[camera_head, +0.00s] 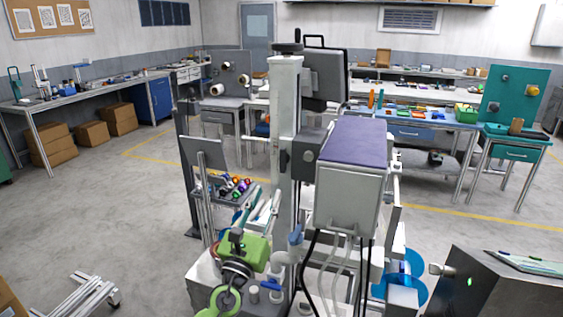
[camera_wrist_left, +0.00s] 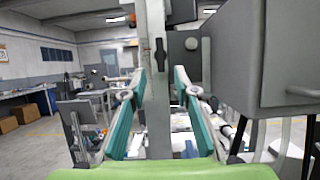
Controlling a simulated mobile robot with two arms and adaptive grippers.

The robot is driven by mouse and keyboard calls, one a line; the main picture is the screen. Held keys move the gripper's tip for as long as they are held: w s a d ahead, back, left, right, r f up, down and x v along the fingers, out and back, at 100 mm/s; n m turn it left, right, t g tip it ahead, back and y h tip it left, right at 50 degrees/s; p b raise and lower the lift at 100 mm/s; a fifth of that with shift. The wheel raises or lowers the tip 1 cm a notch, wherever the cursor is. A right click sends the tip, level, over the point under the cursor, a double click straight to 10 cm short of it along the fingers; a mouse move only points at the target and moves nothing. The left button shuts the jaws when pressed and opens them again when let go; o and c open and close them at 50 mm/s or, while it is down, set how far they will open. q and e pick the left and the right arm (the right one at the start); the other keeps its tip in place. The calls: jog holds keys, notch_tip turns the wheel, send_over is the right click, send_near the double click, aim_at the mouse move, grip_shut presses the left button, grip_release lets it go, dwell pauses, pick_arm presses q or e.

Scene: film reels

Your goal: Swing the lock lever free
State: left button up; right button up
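A tall white column (camera_head: 286,130) stands mid-view, with a grey block and round knob (camera_head: 308,155) on it. A small dark lever-like part (camera_head: 284,160) sits on the column's face; I take it for the lock lever, but cannot be sure. It shows as a dark upright piece (camera_wrist_left: 160,52) on the column in the left wrist view. My left gripper (camera_head: 265,197), with a green body and pale teal fingers, is open below and in front of it. In the left wrist view its fingers (camera_wrist_left: 159,78) are apart, with the column visible between them and nothing held. My right gripper is not in view.
A grey box with a purple top (camera_head: 352,140) hangs right of the column, with dark cables below. A blue-handled valve (camera_head: 296,235) and a blue reel (camera_head: 412,275) are lower down. A dark metal case (camera_head: 490,290) stands at front right.

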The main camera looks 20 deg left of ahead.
aim_at(282, 161)
pick_arm(q)
jog(key=p+x, duration=0.1)
jog(key=x, duration=1.1)
jog(key=shift+w, duration=0.45)
grip_shut()
